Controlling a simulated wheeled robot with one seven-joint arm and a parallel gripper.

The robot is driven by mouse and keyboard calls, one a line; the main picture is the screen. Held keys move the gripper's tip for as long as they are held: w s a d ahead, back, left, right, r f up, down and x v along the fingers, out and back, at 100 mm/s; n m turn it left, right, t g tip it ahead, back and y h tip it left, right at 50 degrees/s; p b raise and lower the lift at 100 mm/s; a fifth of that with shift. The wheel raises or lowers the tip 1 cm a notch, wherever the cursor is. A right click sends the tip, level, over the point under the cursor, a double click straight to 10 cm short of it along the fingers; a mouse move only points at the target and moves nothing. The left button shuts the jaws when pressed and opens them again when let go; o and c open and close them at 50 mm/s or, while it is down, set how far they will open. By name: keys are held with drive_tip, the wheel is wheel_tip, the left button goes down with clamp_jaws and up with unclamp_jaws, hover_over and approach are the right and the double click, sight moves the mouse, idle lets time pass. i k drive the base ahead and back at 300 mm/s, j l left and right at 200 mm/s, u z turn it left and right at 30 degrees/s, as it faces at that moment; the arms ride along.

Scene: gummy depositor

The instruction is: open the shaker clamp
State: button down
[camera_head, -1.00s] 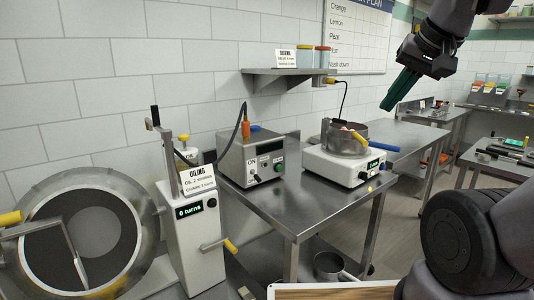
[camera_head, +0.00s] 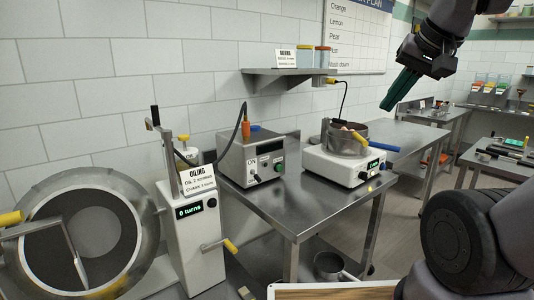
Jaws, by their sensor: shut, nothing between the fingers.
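My gripper (camera_head: 387,105) hangs at the upper right, its green fingers shut and empty, pointing down and to the left. It is in the air above and to the right of the metal table, apart from everything. I cannot make out a shaker clamp for certain in this view. A white-bodied bench unit (camera_head: 343,168) with a lit green display stands on the table. A steel pan (camera_head: 348,138) with a blue handle sits on top of it.
A grey control box (camera_head: 253,158) stands on the table (camera_head: 285,207). At left are a white crank machine (camera_head: 193,235) with an oiling sign and a large round drum (camera_head: 40,212). A wall shelf (camera_head: 290,72) holds jars. More benches stand at right.

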sight(335, 120)
drive_tip(key=i+l, duration=0.15)
drive_tip(key=l, duration=0.35)
drive_tip(key=i+l+u, duration=0.15)
drive_tip(key=l, duration=0.35)
drive_tip(key=i+l, duration=0.1)
drive_tip(key=l, duration=0.45)
drive_tip(key=i+l+u, duration=0.1)
drive_tip(key=l, duration=0.4)
